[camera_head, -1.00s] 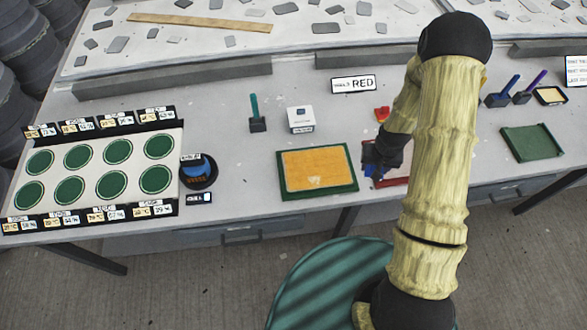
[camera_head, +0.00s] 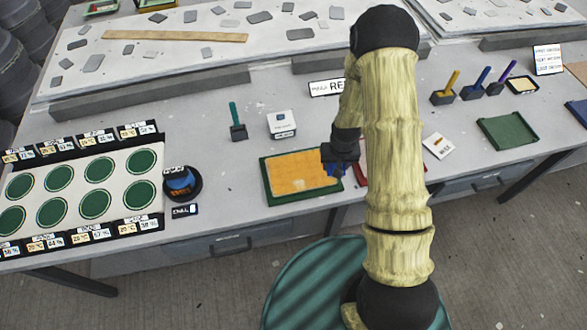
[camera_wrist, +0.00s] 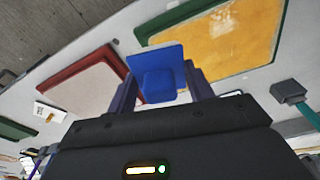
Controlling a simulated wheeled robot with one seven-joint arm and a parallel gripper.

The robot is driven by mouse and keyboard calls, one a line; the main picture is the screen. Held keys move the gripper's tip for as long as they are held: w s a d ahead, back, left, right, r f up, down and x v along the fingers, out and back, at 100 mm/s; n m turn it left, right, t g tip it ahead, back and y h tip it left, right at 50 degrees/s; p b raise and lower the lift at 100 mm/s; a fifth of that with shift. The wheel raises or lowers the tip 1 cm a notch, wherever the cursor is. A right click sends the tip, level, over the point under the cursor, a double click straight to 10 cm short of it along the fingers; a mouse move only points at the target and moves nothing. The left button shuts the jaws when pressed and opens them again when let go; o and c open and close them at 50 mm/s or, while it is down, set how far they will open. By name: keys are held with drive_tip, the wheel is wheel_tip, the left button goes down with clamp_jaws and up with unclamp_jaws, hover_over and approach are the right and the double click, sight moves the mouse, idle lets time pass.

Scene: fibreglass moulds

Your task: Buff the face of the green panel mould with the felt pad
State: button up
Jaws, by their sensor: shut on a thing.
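The green panel mould (camera_head: 268,184) lies on the table, a green frame around a yellow-orange face (camera_head: 303,172) with a pale patch. Part of it also shows at the top right of the wrist view (camera_wrist: 215,35). My gripper (camera_head: 338,165) is at the mould's right edge in the head view. In the wrist view my gripper (camera_wrist: 158,88) is shut on a blue pad with a block-shaped grip (camera_wrist: 158,58), taken as the felt pad. The pad overlaps the frame's edge in that view; whether it touches is unclear.
A red-framed mould (camera_wrist: 88,82) lies beside the green one, mostly behind my arm in the head view. A green-handled tool (camera_head: 237,125) and white box (camera_head: 282,122) stand behind. Several handled tools (camera_head: 472,85) and a green tray (camera_head: 508,131) are at right.

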drive_tip(key=s+a+n+b, duration=0.1)
drive_tip(key=a+n+b, duration=0.1)
drive_tip(key=a, duration=1.1)
drive_tip(key=shift+s+a+f, duration=0.15)
drive_tip(key=shift+s+a, duration=0.05)
drive_tip(key=shift+s, duration=0.15)
